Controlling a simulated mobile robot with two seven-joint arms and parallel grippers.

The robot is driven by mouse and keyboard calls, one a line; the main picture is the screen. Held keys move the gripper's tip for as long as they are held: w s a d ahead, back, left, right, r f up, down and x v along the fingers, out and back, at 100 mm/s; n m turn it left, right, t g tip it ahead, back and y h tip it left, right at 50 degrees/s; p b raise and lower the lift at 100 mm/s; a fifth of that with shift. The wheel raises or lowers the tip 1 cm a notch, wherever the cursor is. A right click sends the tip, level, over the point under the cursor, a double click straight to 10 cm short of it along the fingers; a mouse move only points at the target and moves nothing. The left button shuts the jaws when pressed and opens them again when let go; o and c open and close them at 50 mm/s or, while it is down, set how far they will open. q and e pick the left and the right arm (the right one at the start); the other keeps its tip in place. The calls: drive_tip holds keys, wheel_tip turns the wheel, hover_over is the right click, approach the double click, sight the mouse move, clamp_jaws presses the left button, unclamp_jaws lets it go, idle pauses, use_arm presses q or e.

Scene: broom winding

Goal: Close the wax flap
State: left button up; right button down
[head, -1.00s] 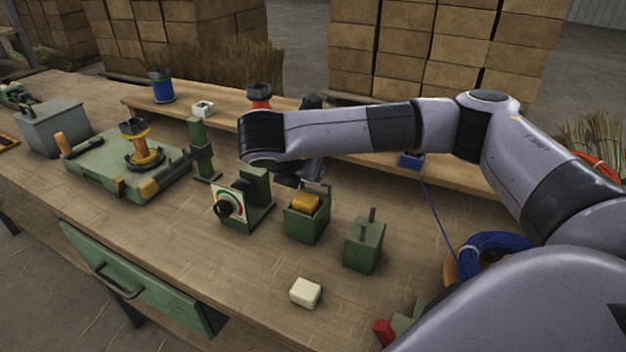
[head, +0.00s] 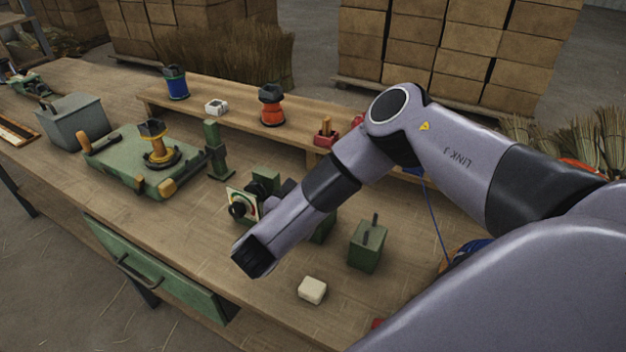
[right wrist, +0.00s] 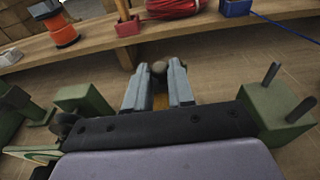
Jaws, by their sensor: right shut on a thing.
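The green wax box (head: 323,229) is mostly hidden behind my right arm in the head view; only a green part shows. In the right wrist view, a bit of yellow wax (right wrist: 160,101) shows between the fingers of my right gripper (right wrist: 159,72). A small round grey-brown knob (right wrist: 158,68) sits between the fingertips, and the gripper appears shut on this part of the flap. The rest of the flap is hidden, so its angle cannot be told. My left gripper is not in view.
A green block with two pegs (head: 367,246) stands right of the wax box, and a dial unit (head: 242,207) stands left. A pale block (head: 312,290) lies in front. A raised shelf (head: 225,120) with an orange spool (head: 271,105) runs behind.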

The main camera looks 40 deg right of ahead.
drive_tip(key=shift+f, duration=0.1)
idle(0.5)
drive_tip(key=c, duration=1)
unclamp_jaws()
drive_tip(key=shift+p+v, duration=0.6)
drive_tip(key=shift+v, duration=3)
drive_tip(key=shift+f, duration=0.1)
